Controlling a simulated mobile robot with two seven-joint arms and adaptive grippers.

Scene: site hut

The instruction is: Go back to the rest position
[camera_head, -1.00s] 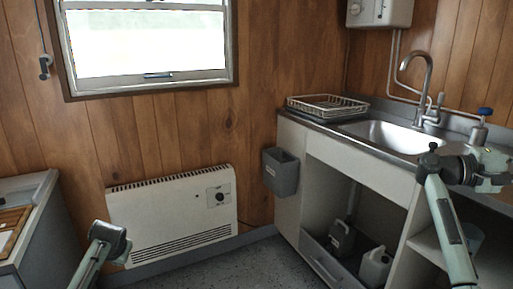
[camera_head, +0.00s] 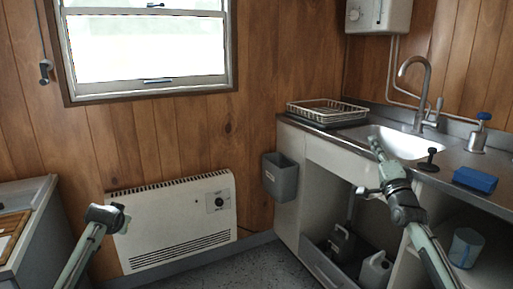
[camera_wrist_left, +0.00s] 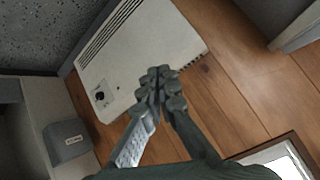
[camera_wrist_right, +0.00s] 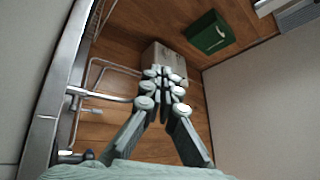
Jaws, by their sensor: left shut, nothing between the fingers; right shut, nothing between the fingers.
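My right gripper (camera_head: 374,143) shows in the head view in front of the sink's front edge. In the right wrist view its fingers (camera_wrist_right: 163,78) are shut together with nothing between them. My left arm comes in at the lower left of the head view, in front of the heater; I cannot make out its fingers there. In the left wrist view my left gripper (camera_wrist_left: 160,80) is shut and empty, with the white heater (camera_wrist_left: 125,65) and wood wall beyond it.
The sink (camera_head: 405,143) and tap (camera_head: 425,90) are close to my right arm. A grey bin (camera_head: 280,178) hangs on the cabinet's side. The middle floor is clear.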

